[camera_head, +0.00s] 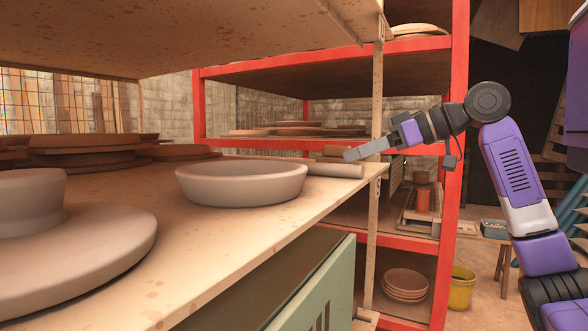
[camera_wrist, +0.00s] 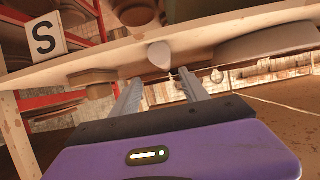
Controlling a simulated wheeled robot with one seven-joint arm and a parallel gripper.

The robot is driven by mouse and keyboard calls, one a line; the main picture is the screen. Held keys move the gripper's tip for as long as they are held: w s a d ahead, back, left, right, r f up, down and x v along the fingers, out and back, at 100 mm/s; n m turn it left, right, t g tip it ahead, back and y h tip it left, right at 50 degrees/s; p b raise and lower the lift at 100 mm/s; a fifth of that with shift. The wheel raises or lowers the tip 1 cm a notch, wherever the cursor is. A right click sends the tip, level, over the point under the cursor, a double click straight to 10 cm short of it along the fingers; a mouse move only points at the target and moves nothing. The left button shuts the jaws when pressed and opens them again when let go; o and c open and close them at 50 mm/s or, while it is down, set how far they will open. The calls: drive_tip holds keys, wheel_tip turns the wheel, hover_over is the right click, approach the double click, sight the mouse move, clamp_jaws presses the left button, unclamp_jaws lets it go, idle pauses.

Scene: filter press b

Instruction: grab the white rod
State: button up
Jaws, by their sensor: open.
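The white rod (camera_head: 337,170) is a pale, greyish cylinder lying on the wooden shelf (camera_head: 268,225) near its right end, just behind the shallow bowl (camera_head: 242,184). In the wrist view its rounded end (camera_wrist: 159,56) shows as a pale shape at the shelf edge, beyond the fingertips and in line with the space between them. My gripper (camera_head: 350,155) is open and empty, its fingers pointing left, close to the rod's right end and apparently slightly above it. In the wrist view my gripper (camera_wrist: 159,78) has its two fingers apart with nothing between them.
A shelf post (camera_head: 377,110) stands close to my fingers. A red rack (camera_head: 452,120) with boards and pots is behind my arm. A wide clay piece (camera_head: 75,240) sits at the shelf's left. The wrist view shows an S sign (camera_wrist: 45,38).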

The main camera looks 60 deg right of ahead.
sight(325, 164)
drive_tip(key=shift+w+a, duration=0.1)
drive_tip(key=shift+w, duration=0.5)
drive_tip(key=shift+x, duration=0.9)
drive_tip(key=x, duration=0.2)
drive_tip(key=p+x, duration=0.2)
drive_tip(key=x, duration=0.1)
drive_tip(key=shift+w+a+f, duration=0.25)
drive_tip(key=shift+a, duration=0.15)
drive_tip(key=shift+c, duration=0.2)
clamp_jaws()
